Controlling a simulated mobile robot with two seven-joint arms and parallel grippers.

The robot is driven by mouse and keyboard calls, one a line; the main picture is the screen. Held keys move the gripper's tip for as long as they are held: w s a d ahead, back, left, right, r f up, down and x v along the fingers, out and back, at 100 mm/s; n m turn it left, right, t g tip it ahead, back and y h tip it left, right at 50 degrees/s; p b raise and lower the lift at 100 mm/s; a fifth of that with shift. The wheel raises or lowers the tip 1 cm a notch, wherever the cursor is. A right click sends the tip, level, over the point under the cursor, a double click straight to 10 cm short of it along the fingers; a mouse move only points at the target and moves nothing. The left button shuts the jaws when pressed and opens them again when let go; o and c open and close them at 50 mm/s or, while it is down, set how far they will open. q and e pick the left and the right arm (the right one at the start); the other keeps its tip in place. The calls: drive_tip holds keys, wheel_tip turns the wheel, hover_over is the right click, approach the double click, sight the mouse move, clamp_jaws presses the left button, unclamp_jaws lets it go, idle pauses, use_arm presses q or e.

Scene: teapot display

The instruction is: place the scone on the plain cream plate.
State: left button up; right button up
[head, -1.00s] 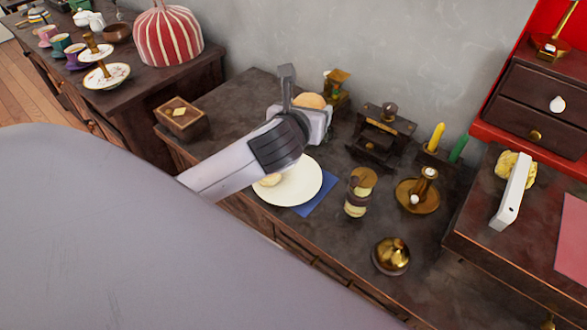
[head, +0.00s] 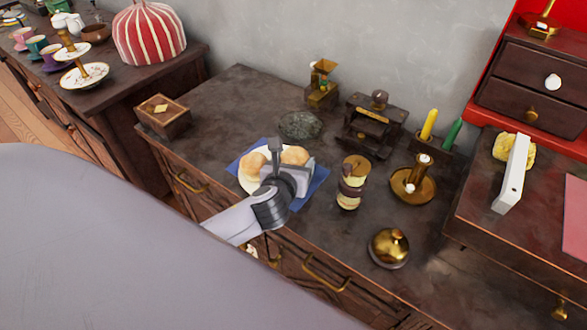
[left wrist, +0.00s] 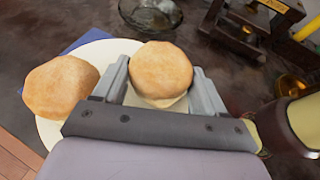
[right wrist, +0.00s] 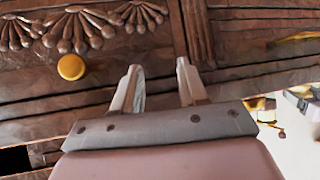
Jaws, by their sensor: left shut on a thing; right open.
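The cream plate (head: 243,184) lies on a blue napkin (head: 318,178) on the dark counter. One golden scone (head: 253,165) rests on its left side; it also shows in the left wrist view (left wrist: 60,86). My left gripper (head: 287,168) is shut on a second round scone (head: 295,155), over the plate's right part. In the left wrist view this scone (left wrist: 161,70) sits between the two fingers. I cannot tell whether it touches the plate. My right gripper (right wrist: 158,85) is open and empty, facing carved wooden cabinet fronts.
An empty dark glass dish (head: 300,125) is behind the plate. A layered jar (head: 352,182) stands close to the right, with a brass dome (head: 389,247) and candle holder (head: 412,185) beyond. A wooden box (head: 163,115) is at the left. Counter between box and dish is clear.

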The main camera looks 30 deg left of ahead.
use_arm(q)
drive_tip(key=shift+f, duration=0.65)
drive_tip(key=shift+r, duration=0.1)
drive_tip(key=o, duration=0.8)
